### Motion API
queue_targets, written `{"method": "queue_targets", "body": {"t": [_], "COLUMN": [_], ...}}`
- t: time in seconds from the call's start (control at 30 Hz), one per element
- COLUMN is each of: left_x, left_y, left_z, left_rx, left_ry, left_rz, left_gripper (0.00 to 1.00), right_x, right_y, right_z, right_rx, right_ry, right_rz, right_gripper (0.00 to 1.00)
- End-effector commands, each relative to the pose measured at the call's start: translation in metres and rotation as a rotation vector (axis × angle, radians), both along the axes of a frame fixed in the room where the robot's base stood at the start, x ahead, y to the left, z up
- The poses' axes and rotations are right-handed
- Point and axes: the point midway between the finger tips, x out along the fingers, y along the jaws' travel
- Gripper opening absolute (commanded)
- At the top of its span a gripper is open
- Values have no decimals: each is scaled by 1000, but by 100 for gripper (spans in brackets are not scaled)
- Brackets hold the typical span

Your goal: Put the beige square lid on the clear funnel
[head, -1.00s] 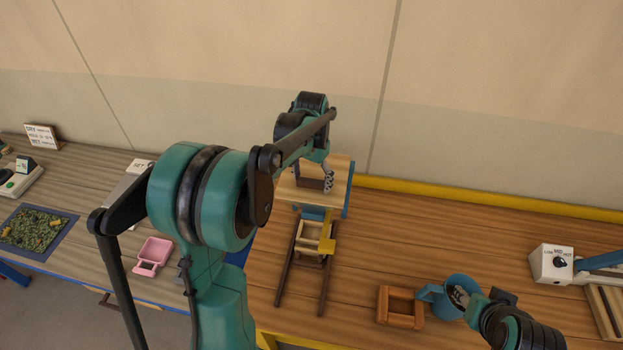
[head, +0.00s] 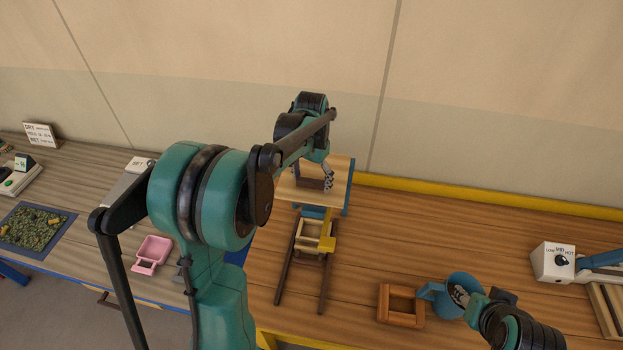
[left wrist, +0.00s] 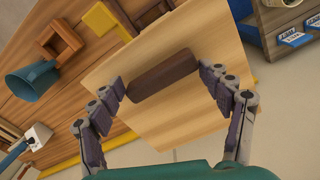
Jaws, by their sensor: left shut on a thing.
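The beige square lid (head: 342,172) is a flat wooden board with a dark brown bar handle (left wrist: 163,75). My left gripper (left wrist: 163,80) is shut on the ends of this handle, and the board fills the middle of the left wrist view. In the head view my left gripper (head: 312,184) and the lid are above the back end of a dark-railed stand (head: 284,270). I cannot make out the clear funnel in either view; the lid and my arm cover the area behind the stand. My right gripper (head: 460,297) is at the blue cup (head: 464,283); its grip is unclear.
A wooden frame box (head: 400,306) stands left of the blue cup. A yellow piece (head: 327,243) sits on the stand. A pink scoop (head: 152,252) and a blue mat (head: 62,238) lie at left. A white dial box (head: 550,262) is at right.

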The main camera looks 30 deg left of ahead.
Motion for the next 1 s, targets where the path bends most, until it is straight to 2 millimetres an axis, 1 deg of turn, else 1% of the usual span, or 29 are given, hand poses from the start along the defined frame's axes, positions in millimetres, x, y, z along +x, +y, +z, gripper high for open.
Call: {"method": "queue_targets", "body": {"t": [0.1,0.13,0.2,0.5,0.63,0.77,1.0], "left_x": [0,0,0,0,0,0,0], "left_y": [0,0,0,0,0,0,0], "left_z": [0,0,0,0,6,27,80], "left_rx": [0,0,0,0,0,0,0], "left_ry": [0,0,0,0,0,0,0], "left_rz": [0,0,0,0,0,0,0], "left_gripper": [40,86,100,100,100,100,100], "right_x": [0,0,0,0,0,0,0], "right_y": [0,0,0,0,0,0,0], "right_z": [0,0,0,0,0,0,0], "right_rx": [0,0,0,0,0,0,0], "right_ry": [0,0,0,0,0,0,0], "right_rz": [0,0,0,0,0,0,0], "right_gripper": [40,40,40,40,40,40,40]}}
